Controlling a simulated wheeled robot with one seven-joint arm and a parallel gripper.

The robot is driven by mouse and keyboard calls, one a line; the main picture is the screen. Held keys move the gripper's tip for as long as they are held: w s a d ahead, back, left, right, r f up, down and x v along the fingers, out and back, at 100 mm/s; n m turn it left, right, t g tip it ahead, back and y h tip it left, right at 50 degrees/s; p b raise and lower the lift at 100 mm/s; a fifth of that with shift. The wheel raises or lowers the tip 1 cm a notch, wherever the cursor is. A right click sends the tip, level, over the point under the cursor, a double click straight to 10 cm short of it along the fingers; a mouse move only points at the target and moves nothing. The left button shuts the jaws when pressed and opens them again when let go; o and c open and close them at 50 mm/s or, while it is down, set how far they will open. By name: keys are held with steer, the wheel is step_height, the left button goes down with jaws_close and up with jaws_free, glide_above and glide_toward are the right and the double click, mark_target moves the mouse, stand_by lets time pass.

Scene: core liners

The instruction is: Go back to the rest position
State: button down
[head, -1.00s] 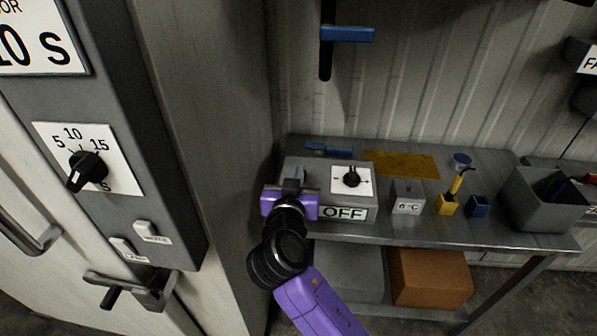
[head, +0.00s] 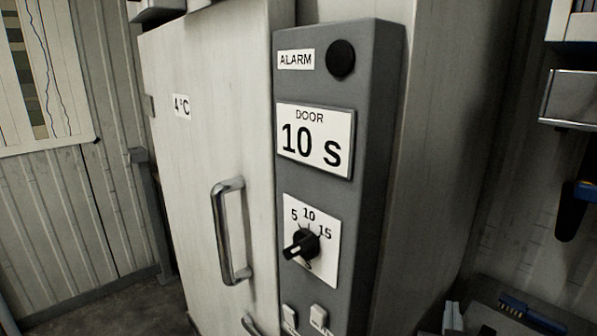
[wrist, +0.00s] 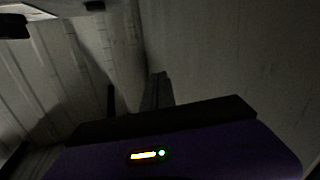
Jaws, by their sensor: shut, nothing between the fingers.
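My gripper (wrist: 158,80) shows in the wrist view, with its purple body and black edge across the bottom. Its dark fingers are together, with nothing seen between them. A small lit strip and a green light show on the purple body. The wrist view is dark, and pale ribbed wall fills much of its background. In the head view my arm is not clearly seen. A small grey piece at the lower edge, left of the blue brush, may be my fingertips, but I cannot tell.
In the head view a pale cabinet door (head: 190,150) with a metal handle (head: 230,232) stands beside a grey panel (head: 376,150). The panel bears an alarm label, a "DOOR 10 S" sign (head: 315,140) and a black dial (head: 301,244). A blue brush (head: 522,308) lies at lower right.

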steer(key=s+a+f+n+t+y, duration=0.25)
steer(key=s+a+y, duration=0.2)
steer(key=s, duration=0.25)
steer(key=s+a+f+n+t+y, duration=0.1)
steer(key=s+a+f+n+y, duration=0.25)
steer(key=s+a, duration=0.25)
steer(key=s+a+f+g, duration=0.1)
steer(key=s, duration=1.1)
steer(key=s+m+g+y, duration=0.1)
steer(key=s+g, duration=0.1)
steer(key=s, duration=1.1)
steer(key=shift+a+f, duration=0.35)
steer(key=shift+f, duration=0.05)
